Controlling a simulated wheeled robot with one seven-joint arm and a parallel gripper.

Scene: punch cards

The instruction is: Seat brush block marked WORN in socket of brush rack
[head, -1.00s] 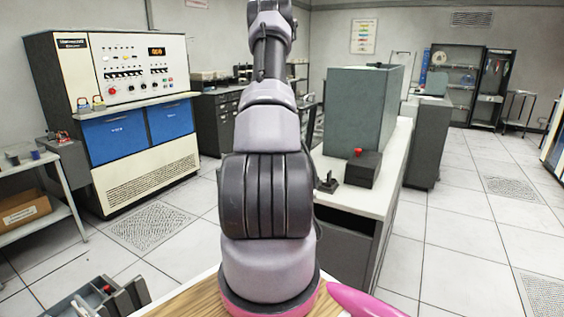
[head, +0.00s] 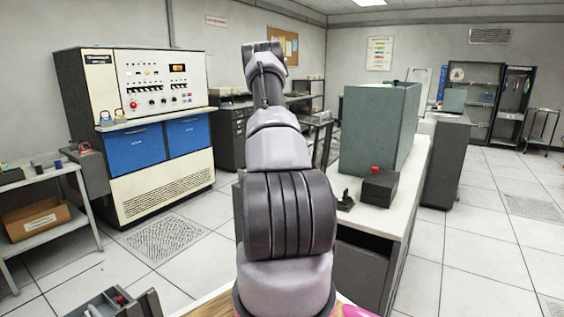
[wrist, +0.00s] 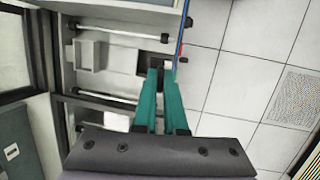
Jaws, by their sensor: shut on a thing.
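My gripper (wrist: 161,76) shows in the wrist view, with two teal fingers close together at their tips. It is shut on a small dark block (wrist: 157,63), which I take for the brush block; no WORN marking can be read. Behind the block is a dark, tray-like shape, and I cannot tell whether they touch. A pale grey open box (wrist: 88,56) sits left of the fingertips. I cannot tell whether it belongs to the brush rack. In the head view my arm blocks the middle, and the gripper does not show.
Metal rods (wrist: 118,32) cross the wrist view left of the fingers, with open tiled floor to the right. In the head view stand a control cabinet (head: 150,185), a side shelf (head: 40,225) with small parts, and a white-topped counter (head: 405,165) holding a red-button box (head: 380,188).

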